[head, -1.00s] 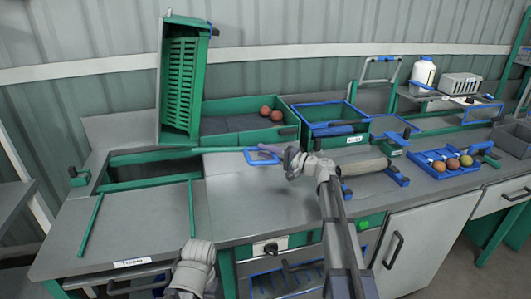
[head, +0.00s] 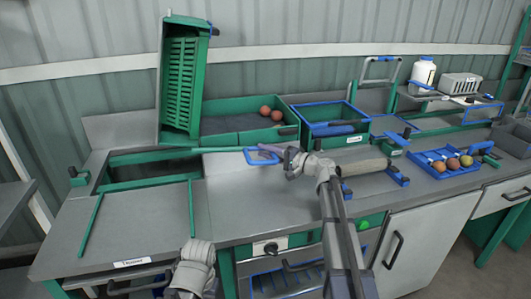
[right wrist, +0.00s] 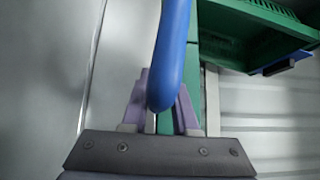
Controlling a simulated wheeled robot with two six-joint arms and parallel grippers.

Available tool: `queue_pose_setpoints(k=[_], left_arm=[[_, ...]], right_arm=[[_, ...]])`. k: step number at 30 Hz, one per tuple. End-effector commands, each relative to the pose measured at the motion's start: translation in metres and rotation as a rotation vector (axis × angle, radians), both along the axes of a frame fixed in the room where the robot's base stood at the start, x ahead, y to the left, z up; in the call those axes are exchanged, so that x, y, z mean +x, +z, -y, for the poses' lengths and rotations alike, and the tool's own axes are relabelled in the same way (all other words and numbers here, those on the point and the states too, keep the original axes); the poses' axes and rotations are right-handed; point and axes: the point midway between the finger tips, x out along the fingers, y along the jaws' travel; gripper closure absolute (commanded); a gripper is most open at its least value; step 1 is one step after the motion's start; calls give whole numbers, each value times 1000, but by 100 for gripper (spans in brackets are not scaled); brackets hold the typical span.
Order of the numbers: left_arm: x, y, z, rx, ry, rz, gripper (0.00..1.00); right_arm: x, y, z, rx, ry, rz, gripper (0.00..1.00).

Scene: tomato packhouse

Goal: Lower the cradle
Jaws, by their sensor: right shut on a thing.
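The cradle (head: 185,75) seems to be the green slatted frame standing upright at the back left of the bench. A green lever bar (head: 222,150) runs right from the bench opening and ends in a blue loop handle (head: 259,158). My right gripper (head: 279,152) is at this handle, in front of the green tray. In the right wrist view its lilac fingers (right wrist: 160,108) are shut on the blue handle (right wrist: 173,55), with a green bar behind. My left forearm shows at the bottom; its gripper is out of view.
A green tray (head: 225,108) with two tomatoes lies right of the cradle. A blue-rimmed green bin (head: 340,135) stands beside it. A blue tray of tomatoes (head: 440,172) is at the right. The bench's front left is mostly clear around a rimmed opening (head: 150,170).

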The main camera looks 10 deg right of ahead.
Motion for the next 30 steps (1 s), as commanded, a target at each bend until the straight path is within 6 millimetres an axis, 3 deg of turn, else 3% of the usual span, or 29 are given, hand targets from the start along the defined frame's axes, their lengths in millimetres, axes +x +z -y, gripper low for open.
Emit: queue_pose_setpoints(k=[17,23,30], left_arm=[[0,24,0,0,0,0,100],[0,53,0,0,0,0,100],[0,101,0,0,1,0,100]], right_arm=[[-2,14,0,-65,3,-2,100],[-1,33,0,-124,3,-1,100],[-1,63,-1,-242,1,4,100]])
